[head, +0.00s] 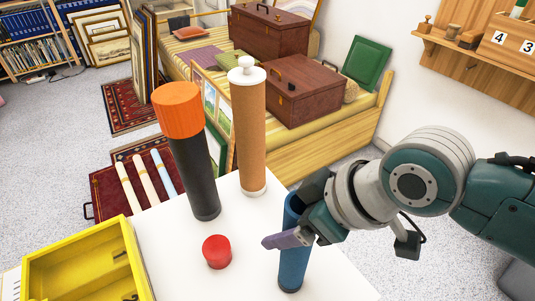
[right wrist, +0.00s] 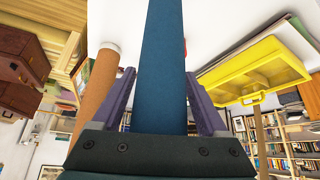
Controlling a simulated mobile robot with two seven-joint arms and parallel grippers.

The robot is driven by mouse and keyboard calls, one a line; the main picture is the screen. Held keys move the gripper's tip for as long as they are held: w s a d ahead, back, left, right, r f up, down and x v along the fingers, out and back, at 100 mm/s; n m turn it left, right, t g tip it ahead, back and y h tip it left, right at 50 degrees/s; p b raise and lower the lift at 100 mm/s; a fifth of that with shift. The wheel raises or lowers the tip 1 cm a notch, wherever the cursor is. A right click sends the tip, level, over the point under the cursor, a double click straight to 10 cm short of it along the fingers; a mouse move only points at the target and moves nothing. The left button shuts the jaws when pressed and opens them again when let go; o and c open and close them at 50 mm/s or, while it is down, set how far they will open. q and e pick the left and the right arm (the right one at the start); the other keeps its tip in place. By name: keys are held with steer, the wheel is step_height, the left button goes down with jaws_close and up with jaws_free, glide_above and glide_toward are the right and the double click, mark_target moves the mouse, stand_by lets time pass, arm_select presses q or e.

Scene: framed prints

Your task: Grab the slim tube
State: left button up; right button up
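A slim blue tube (head: 292,270) stands upright on the white table (head: 185,260), near its right side. Its open dark top shows just above my right gripper (head: 283,235). The purple fingers of that gripper reach around the tube, one in front of it. In the right wrist view the blue tube (right wrist: 162,75) runs between the two fingers, with a narrow gap at each side, so the gripper is open. A red cap (head: 217,251) lies on the table left of the tube. My left gripper is not in view.
A black tube with an orange cap (head: 178,110) and a brown tube with a white cap (head: 249,130) stand behind. A yellow crate (head: 85,250) is at the left front. A bench with brown cases (head: 300,90) stands beyond the table.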

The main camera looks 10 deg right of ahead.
jaws_close()
stand_by(0.4)
